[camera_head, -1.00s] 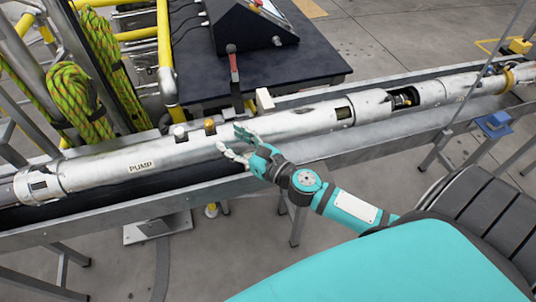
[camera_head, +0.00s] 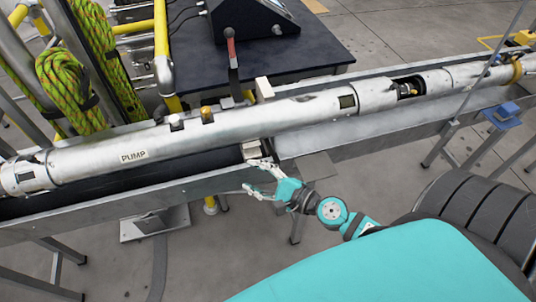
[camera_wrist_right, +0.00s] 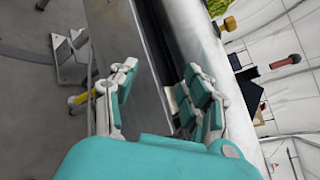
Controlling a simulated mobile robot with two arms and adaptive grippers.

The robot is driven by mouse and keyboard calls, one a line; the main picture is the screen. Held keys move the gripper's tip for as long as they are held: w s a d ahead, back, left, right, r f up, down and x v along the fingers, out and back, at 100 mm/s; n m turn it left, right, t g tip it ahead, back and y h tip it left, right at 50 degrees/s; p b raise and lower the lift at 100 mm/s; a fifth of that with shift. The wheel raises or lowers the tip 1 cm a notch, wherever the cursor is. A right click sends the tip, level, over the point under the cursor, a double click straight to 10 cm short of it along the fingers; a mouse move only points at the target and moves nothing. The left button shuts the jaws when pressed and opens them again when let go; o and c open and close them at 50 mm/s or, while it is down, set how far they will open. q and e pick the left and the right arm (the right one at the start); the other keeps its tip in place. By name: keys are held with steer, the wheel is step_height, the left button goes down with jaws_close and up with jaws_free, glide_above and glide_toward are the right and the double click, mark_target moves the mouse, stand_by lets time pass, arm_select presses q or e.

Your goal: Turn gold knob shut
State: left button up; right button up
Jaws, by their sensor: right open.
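The gold knob (camera_head: 207,114) stands up on top of the long silver pipe (camera_head: 300,115), just right of a pale silver knob (camera_head: 176,122). In the right wrist view the gold knob (camera_wrist_right: 229,24) shows at the upper right, beyond the fingers. My right gripper (camera_head: 253,177) is open and empty. It is at the trough's front edge, below and right of the gold knob and apart from it. In the wrist view its fingers (camera_wrist_right: 160,75) are spread, with the trough and the pipe behind them. My left gripper is not in view.
The pipe lies along a metal trough (camera_head: 190,185) and carries a PUMP label (camera_head: 134,156). Behind it are a black table (camera_head: 300,55), a red-handled lever (camera_head: 231,50) and a white block (camera_head: 264,88). Green rope (camera_head: 65,90) hangs at the left.

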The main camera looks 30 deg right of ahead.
step_height(320, 180, down, 15)
steer(key=s+d+n+g+h+b, duration=0.1)
steer(key=d+n+g+h, duration=0.1)
steer(key=n, duration=0.3)
steer(key=shift+s+d+f+g, duration=0.15)
steer(key=shift+s+d+g, duration=0.05)
steer(key=shift+s+g, duration=0.15)
